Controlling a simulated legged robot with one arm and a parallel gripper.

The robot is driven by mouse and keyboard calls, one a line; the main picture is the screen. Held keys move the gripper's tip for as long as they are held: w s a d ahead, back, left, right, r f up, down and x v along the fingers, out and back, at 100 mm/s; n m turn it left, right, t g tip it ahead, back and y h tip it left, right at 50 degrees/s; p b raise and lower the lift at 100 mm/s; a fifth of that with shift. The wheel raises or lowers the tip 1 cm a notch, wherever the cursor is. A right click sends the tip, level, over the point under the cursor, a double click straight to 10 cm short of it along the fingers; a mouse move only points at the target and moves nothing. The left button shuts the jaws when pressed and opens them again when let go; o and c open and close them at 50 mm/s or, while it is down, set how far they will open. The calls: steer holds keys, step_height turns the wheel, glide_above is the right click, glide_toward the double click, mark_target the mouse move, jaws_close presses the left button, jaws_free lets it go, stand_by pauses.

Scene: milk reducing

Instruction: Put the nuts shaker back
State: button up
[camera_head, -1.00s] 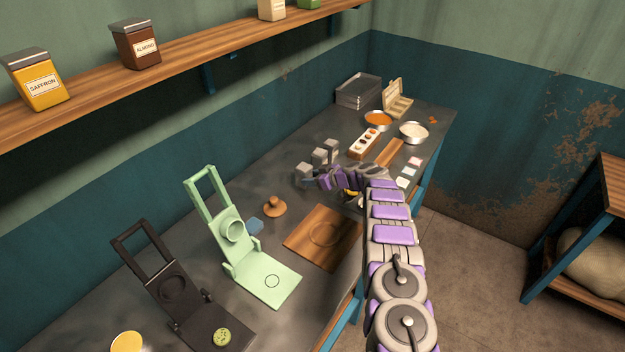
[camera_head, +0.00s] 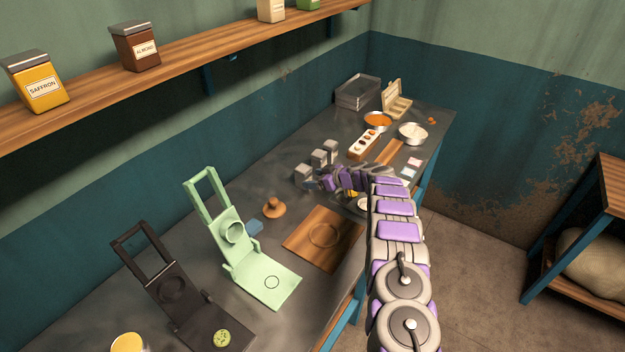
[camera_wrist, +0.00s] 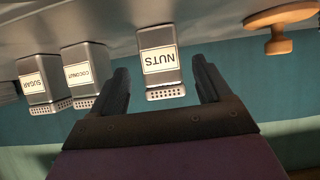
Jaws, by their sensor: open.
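The nuts shaker (camera_wrist: 158,62) is a grey metal box with a white NUTS label and a holed cap. In the wrist view, which is upside down, it stands on the counter between the line of my gripper's two fingers. My gripper (camera_wrist: 160,67) is open, with a visible gap on both sides of the shaker. In the head view the nuts shaker (camera_head: 302,173) is the nearest of three grey shakers, and my gripper (camera_head: 312,183) is beside it, partly hidden by my wrist. The coconut shaker (camera_wrist: 84,72) and sugar shaker (camera_wrist: 40,82) stand beside it in a row.
A wooden knobbed press (camera_head: 273,208) stands near the nuts shaker. A green press (camera_head: 265,283), a black press (camera_head: 175,290) and a wooden board (camera_head: 310,245) are nearer. A wall shelf (camera_head: 180,72) holds labelled jars. Bowls and boxes stand at the far end.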

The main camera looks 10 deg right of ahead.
steer(key=v, duration=1)
steer(key=shift+s, duration=0.15)
steer(key=s+a+r+m+g, duration=0.2)
steer(key=s+a+r+g, duration=0.3)
steer(key=s+a+r, duration=1.05)
steer(key=s+a+r+m+g+h, duration=0.1)
steer(key=s+a+r+g, duration=0.1)
steer(key=s, duration=0.6)
steer(key=s+a+r+g+h, duration=0.1)
steer(key=s+r, duration=0.1)
steer(key=s, duration=0.6)
steer(key=s+d+m+g+h, duration=0.1)
steer(key=s+d+m+h, duration=0.2)
steer(key=s, duration=1.2)
steer(key=s+d+m+g+h, duration=0.1)
steer(key=s+d+m+h, duration=0.2)
steer(key=s, duration=1.2)
steer(key=shift+s+d+h, duration=0.25)
steer(key=shift+d+h, duration=0.05)
steer(key=shift+d, duration=0.8)
steer(key=shift+a, duration=0.1)
